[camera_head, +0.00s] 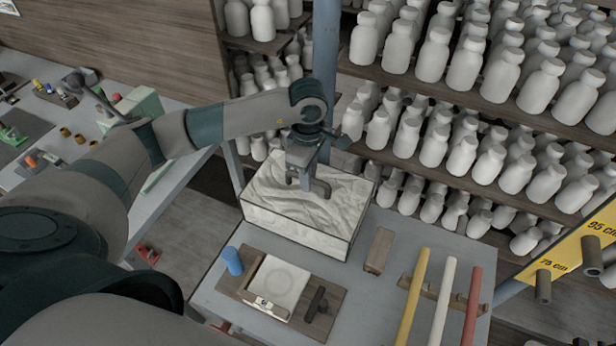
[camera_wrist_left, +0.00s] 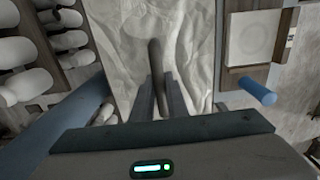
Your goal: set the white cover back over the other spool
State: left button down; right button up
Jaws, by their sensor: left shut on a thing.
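The white cover (camera_head: 295,229) is a large box with creased pale sides, dark edges and a dark handle on top. It is at the back left of the grey table in the head view, and its creased top (camera_wrist_left: 200,50) fills the middle of the left wrist view. My left gripper (camera_head: 309,183) points down from above and is shut on the cover's dark handle (camera_wrist_left: 155,62). I cannot tell whether the cover rests on the table or is slightly raised. I see no spool; anything under the cover is hidden. My right gripper is out of view.
In front lie a wooden board (camera_head: 330,296) with a white sheet (camera_head: 276,283), and a blue cylinder (camera_head: 232,261). A wooden block (camera_head: 379,250) is right of the cover. Yellow, white and red rods (camera_head: 472,300) lie further right. Shelves of white bottles (camera_head: 500,75) stand close behind.

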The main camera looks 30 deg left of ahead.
pick_arm(q)
jog(key=c, duration=1.7)
grip_release()
jog(key=shift+c, duration=0.2)
jog(key=shift+r, duration=0.25)
notch_tip(320, 180, up, 10)
jog(key=b, duration=0.4)
jog(key=shift+b, duration=0.3)
jog(key=shift+r, duration=0.8)
